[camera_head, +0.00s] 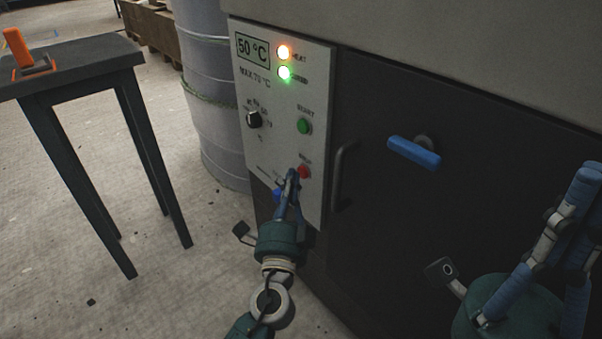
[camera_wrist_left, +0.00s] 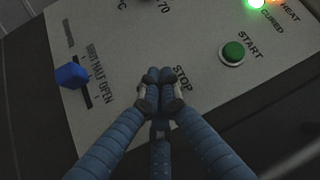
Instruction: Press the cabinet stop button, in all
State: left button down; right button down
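The cabinet's light control panel (camera_head: 285,110) carries a red stop button (camera_head: 304,171) low on its right side. My left gripper (camera_head: 291,175) is shut, with its fingertips just left of the red button; I cannot tell whether they touch. In the left wrist view the closed fingertips (camera_wrist_left: 160,78) are over the panel beside the printed STOP label, and the red button is hidden. My right gripper (camera_head: 585,185) is at the right edge, in front of the dark door; its fingers are partly cut off.
A green start button (camera_head: 304,126) is above the stop button. A black dial (camera_head: 254,119), a blue slider knob (camera_wrist_left: 71,76), and lit orange (camera_head: 283,52) and green (camera_head: 284,72) lamps are on the panel. A door handle (camera_head: 343,175) and blue lever (camera_head: 414,152) are to the right.

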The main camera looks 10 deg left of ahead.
pick_arm(q)
jog(key=shift+w+d, duration=0.25)
jog(key=shift+w, duration=0.05)
dwell(0.4)
jog(key=shift+a, duration=0.1)
jog(key=shift+s+a, duration=0.4)
jog(key=shift+s, duration=0.25)
jog(key=shift+a, duration=0.1)
jog(key=shift+s+a+b, duration=0.2)
jog(key=shift+s+a, duration=0.55)
jog(key=shift+s, duration=0.25)
jog(key=shift+s+a+b, duration=0.2)
jog(key=shift+s+a, duration=0.5)
jog(key=shift+s, duration=0.25)
